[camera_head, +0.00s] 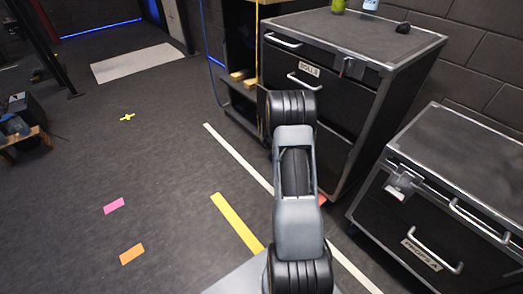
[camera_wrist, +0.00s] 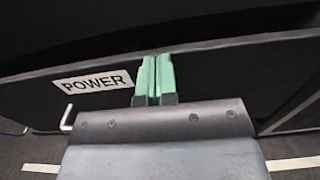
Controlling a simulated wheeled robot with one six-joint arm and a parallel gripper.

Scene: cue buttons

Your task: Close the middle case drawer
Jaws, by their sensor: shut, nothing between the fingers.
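In the wrist view, my gripper (camera_wrist: 155,62) has two green fingertips pressed together, with nothing between them. They are in front of a dark drawer front (camera_wrist: 215,85) with a white POWER label (camera_wrist: 93,80) to their left. A metal handle (camera_wrist: 67,118) shows below the label. I cannot tell whether the fingertips touch the front. In the head view, a tall dark case (camera_head: 350,32) has an upper handle (camera_head: 283,40) and a lower handle (camera_head: 304,82) beside a small label. My arm hides my gripper and part of the case's lower fronts there.
A lower case (camera_head: 470,140) with a label and handles stands at the right. A bottle and small items (camera_head: 403,28) are on the tall case. An open shelf (camera_head: 240,80) stands to its left. The floor at left is largely clear, with coloured tape marks (camera_head: 132,253).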

